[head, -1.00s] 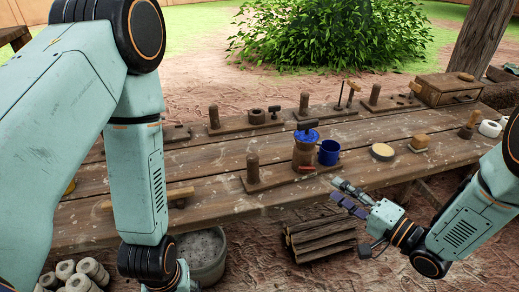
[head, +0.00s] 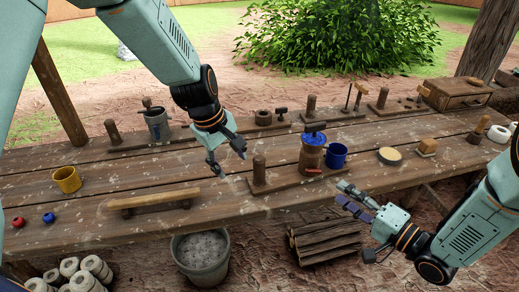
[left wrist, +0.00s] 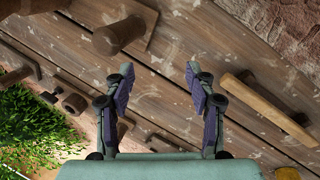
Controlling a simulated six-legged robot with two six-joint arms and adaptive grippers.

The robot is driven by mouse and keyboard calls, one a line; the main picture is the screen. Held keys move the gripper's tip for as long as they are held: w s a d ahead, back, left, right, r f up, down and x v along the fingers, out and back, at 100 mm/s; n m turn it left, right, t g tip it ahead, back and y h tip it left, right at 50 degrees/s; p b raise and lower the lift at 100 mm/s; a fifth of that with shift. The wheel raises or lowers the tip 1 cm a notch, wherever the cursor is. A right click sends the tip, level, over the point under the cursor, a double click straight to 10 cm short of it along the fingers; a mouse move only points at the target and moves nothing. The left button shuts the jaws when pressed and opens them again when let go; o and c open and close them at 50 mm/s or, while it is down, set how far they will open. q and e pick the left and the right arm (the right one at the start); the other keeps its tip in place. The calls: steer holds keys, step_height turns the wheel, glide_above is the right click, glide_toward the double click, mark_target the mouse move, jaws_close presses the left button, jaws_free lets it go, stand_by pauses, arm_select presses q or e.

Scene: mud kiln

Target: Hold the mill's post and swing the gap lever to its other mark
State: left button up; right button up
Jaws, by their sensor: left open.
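The mill (head: 312,155) is a brown body with a blue top and dark handle, on a board on the near side of the bench. A small red piece, seemingly the gap lever (head: 314,171), is low on its front; its marks are too small to make out. A wooden post (head: 259,170) stands upright at the board's left end; it also shows in the left wrist view (left wrist: 118,35). My left gripper (head: 230,166) is open and empty, above the bench left of the post. My right gripper (head: 350,215) is by the bench's front edge, right of the mill; its jaws are unclear.
A blue mug (head: 336,156) stands close right of the mill. A wooden bar (head: 153,201) lies left of the post, and a yellow mug (head: 67,180) is farther left. More boards with posts line the back. A grey bucket (head: 203,261) stands below the bench.

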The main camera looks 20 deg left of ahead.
arm_select(q)
steer(key=w+d+r+m, duration=0.1)
steer(key=w+r, duration=0.2)
steer(key=r, duration=0.1)
steer(key=m+g+y, duration=0.2)
steer(key=m, duration=0.4)
glide_above(259, 173)
steer(key=w, duration=0.2)
steer(key=f, duration=0.1)
steer(key=a+f, duration=0.1)
steer(key=shift+s+f, duration=0.2)
steer(key=shift+f, duration=0.1)
steer(key=shift+d+f+g, duration=0.1)
steer(key=shift+d+g, duration=0.2)
steer(key=shift+d, duration=0.05)
steer(key=shift+s+d+f, duration=0.1)
steer(key=shift+s, duration=0.05)
step_height(259, 173, down, 7)
steer(key=shift+s+f, duration=0.1)
steer(key=shift+f, duration=0.1)
steer(key=shift+f, duration=0.1)
steer(key=shift+c, duration=0.4)
jaws_close()
